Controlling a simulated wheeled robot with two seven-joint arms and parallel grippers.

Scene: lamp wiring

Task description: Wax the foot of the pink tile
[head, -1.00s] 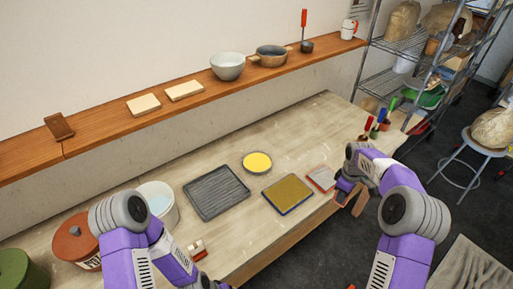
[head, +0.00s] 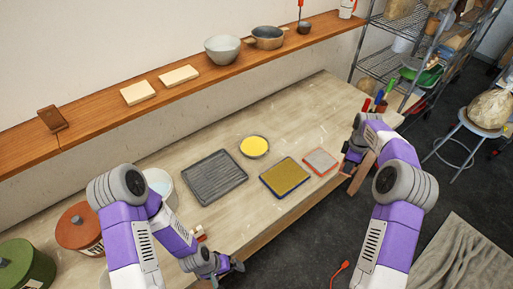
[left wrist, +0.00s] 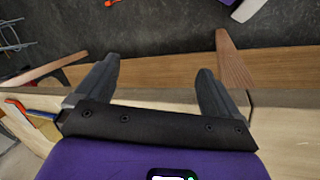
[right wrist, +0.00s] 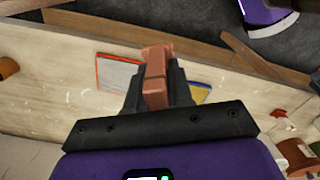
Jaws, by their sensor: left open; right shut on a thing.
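My right gripper (right wrist: 158,90) is shut on the pink tile (right wrist: 154,70), a narrow pinkish-brown piece standing up between the fingers in the right wrist view. In the head view this gripper (head: 352,160) is over the right end of the bench, beside the red-rimmed tray; the tile is hard to make out there. A round dish of yellow wax (head: 254,146) sits mid-bench, left of that gripper. My left gripper (head: 228,267) is open and empty near the bench's front edge; its spread fingers show in the left wrist view (left wrist: 158,75).
On the bench are a blue-rimmed tray with a yellow-brown pad (head: 284,177), a red-rimmed tray with a grey pad (head: 320,161), a grey ribbed tray (head: 214,178) and a white bucket (head: 161,182). Lidded pots (head: 79,228) stand at left. Cream slabs (head: 178,75) lie on the shelf.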

